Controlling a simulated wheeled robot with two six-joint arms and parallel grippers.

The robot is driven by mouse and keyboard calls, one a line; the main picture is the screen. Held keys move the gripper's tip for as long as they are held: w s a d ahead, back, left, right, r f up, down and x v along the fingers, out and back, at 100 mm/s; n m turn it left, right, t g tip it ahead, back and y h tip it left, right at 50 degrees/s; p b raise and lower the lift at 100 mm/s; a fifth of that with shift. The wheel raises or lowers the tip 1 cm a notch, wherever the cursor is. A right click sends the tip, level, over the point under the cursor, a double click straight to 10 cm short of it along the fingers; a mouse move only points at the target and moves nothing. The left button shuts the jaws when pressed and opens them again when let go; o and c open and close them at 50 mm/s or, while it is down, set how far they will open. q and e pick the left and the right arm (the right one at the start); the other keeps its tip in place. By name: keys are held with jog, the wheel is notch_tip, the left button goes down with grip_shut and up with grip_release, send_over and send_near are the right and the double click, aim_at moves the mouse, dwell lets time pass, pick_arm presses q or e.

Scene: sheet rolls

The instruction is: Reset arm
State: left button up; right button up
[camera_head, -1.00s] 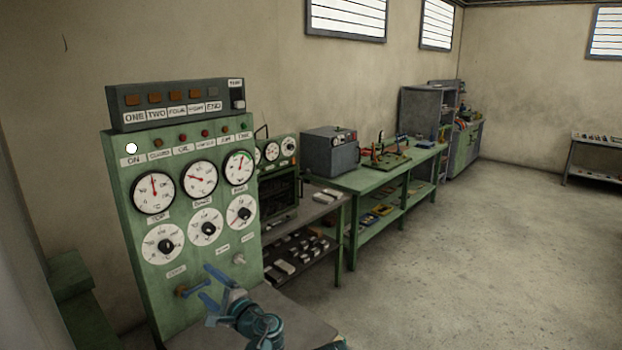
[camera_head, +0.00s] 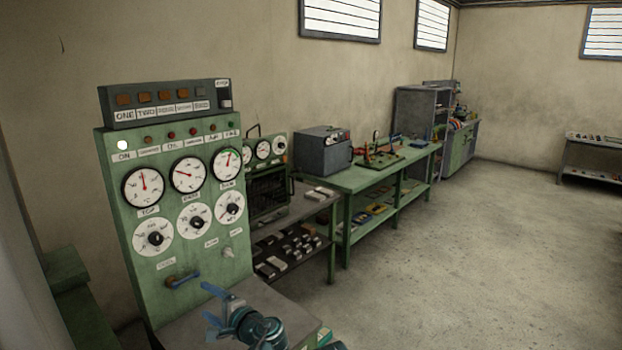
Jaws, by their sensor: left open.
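My left gripper (camera_head: 213,306) has blue fingers and a teal wrist, and shows at the bottom of the head view. Its fingers are spread apart and nothing is between them. It is low in front of the green control panel (camera_head: 150,258), over the grey bench top (camera_head: 190,330). A blue-handled lever (camera_head: 184,279) on the panel's lower part is just up and left of the fingers, with a gap between. My right gripper is not in view.
The panel carries several dials and a switch box (camera_head: 165,102) on top. A shelf with small parts (camera_head: 290,250) and a green workbench (camera_head: 375,180) with a grey box (camera_head: 323,150) run along the wall. The floor (camera_head: 450,270) at right is clear.

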pick_arm(q)
jog(key=s+d+f+n+g+h, duration=0.6)
jog(key=s+f, duration=0.3)
jog(key=f, duration=0.4)
jog(key=s+d+f+g+h, duration=0.4)
jog(key=s+d+f+h, duration=0.1)
jog(key=s+d, duration=0.5)
jog(key=d, duration=0.2)
jog(key=shift+s+d+f+n, duration=0.15)
jog(key=shift+s+d+n, duration=0.15)
jog(key=shift+d, duration=0.05)
